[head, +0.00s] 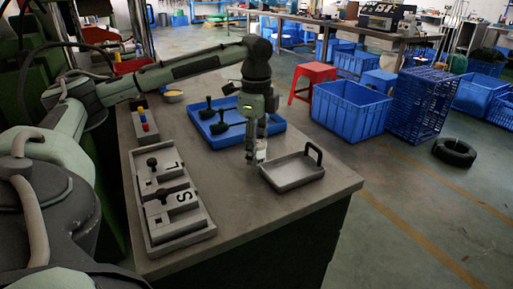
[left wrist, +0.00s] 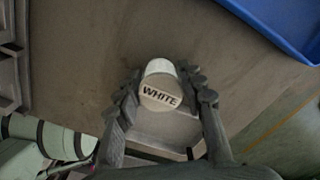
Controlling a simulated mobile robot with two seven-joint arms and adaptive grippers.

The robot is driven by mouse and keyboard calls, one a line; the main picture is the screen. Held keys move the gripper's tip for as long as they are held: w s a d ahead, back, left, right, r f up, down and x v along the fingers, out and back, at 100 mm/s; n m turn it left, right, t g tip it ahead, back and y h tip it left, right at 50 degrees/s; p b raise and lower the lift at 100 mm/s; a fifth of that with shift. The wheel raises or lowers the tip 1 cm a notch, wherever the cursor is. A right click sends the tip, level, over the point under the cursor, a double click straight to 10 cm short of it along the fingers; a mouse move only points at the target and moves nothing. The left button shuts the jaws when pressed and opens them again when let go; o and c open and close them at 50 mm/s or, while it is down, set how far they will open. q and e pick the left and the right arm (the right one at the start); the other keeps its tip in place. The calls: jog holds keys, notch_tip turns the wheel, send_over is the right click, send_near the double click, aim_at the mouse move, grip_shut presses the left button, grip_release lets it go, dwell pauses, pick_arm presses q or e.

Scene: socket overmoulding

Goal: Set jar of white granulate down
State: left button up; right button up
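The jar of white granulate (left wrist: 160,94) has a pale round top marked WHITE and shows between the fingers of my left gripper (left wrist: 164,90) in the left wrist view. The fingers press in on both sides of it. In the head view my left gripper (head: 256,150) points down over the workbench, just left of the grey tray. Only a small pale part of the jar (head: 261,154) shows there. I cannot tell whether its base touches the bench. My right gripper is not in view.
The grey tray with a handle (head: 293,171) is beside the gripper. A blue tray (head: 272,121) with dark-handled tools lies behind. A grey fixture marked L and S (head: 174,232) is on the left. The front bench surface (head: 255,215) is clear.

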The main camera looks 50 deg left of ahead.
pick_arm(q)
jog(key=shift+o, duration=1.2)
jog(key=shift+r, duration=0.1)
